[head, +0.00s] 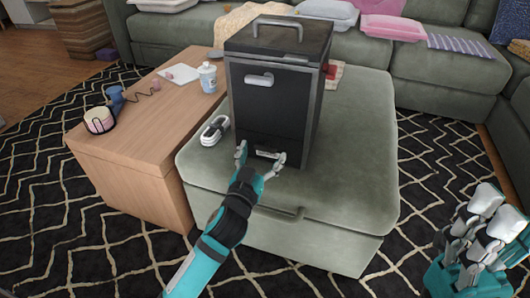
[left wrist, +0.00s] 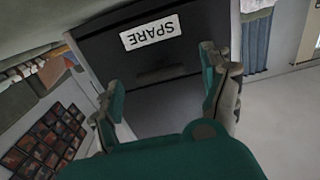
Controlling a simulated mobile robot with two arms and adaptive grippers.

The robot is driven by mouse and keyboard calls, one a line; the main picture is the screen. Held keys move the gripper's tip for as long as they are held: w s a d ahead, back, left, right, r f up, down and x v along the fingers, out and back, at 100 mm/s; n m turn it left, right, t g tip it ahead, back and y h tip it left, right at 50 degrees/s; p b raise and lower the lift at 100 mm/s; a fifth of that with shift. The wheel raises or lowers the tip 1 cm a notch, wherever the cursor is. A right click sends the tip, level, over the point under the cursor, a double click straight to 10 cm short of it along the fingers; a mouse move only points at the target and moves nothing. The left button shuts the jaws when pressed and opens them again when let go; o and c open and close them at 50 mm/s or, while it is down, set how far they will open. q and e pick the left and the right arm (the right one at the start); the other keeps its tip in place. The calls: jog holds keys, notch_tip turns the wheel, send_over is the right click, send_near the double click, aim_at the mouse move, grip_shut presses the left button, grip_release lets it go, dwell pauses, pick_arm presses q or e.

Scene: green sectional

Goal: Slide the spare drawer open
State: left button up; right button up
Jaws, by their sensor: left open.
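A dark box-like cabinet (head: 268,108) stands on the green ottoman. Its low front is at my left gripper (head: 260,162), which is open with one finger on each side of a pale strip there. In the left wrist view the drawer front (left wrist: 100,52) bears a white SPARE label (left wrist: 150,32), upside down, with a darker recess beside it. The fingers of my left gripper (left wrist: 160,80) stand apart there with nothing between them. I cannot tell whether they touch the front. My right gripper (head: 478,232) is at the lower right, away from the cabinet; its jaw state is unclear.
The ottoman (head: 355,150) has bare room to the right of the cabinet. A coiled white cable (head: 215,130) lies to its left. A green sofa (head: 440,70) is behind.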

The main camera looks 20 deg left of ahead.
pick_arm(q)
jog(key=shift+w, duration=1.35)
jog(key=shift+c, duration=0.4)
